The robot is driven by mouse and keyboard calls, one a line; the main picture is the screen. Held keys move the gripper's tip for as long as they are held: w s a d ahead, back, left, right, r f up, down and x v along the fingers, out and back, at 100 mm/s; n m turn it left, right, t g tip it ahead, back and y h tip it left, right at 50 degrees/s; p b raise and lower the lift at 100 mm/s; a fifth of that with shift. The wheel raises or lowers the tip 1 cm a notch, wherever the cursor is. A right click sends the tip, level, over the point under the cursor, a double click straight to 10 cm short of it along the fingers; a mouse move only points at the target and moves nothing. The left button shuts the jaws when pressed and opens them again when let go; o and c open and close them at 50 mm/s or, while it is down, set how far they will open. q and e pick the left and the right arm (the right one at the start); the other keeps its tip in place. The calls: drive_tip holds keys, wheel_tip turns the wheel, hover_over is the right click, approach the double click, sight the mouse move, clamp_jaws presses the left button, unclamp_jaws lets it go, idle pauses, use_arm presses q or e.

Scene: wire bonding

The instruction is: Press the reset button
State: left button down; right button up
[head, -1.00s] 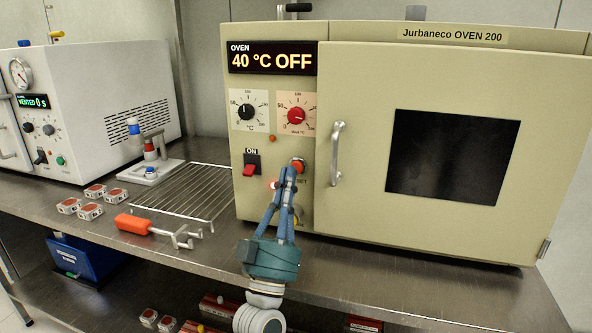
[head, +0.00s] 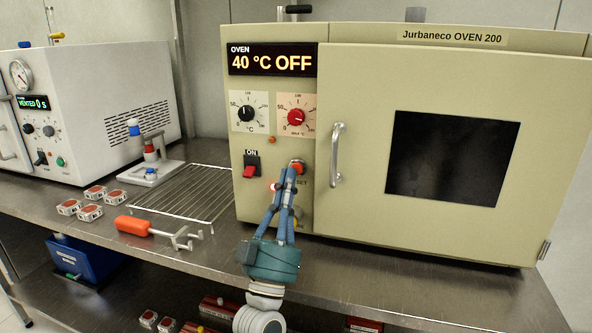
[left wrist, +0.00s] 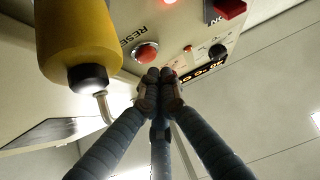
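The red reset button (head: 298,166) sits on the beige oven's front panel, under the red dial and left of the door handle. My left gripper (head: 287,174) is in front of the panel, its fingertips just below and left of the button in the head view. In the left wrist view the fingertips (left wrist: 160,76) are drawn together, with nothing seen between them. The button (left wrist: 145,52) shows there close beyond the tips, under the word RESET, with no clear contact. My right gripper is in neither view.
A red ON switch (head: 250,170) is left of the button, and a door handle (head: 337,153) is to its right. A large yellow part (left wrist: 76,40) is close beside the fingers. A wire rack (head: 190,195) and an orange-handled tool (head: 133,225) lie on the bench.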

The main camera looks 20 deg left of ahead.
use_arm(q)
drive_tip(key=shift+w, duration=0.1)
idle(0.3)
drive_tip(key=shift+w, duration=0.3)
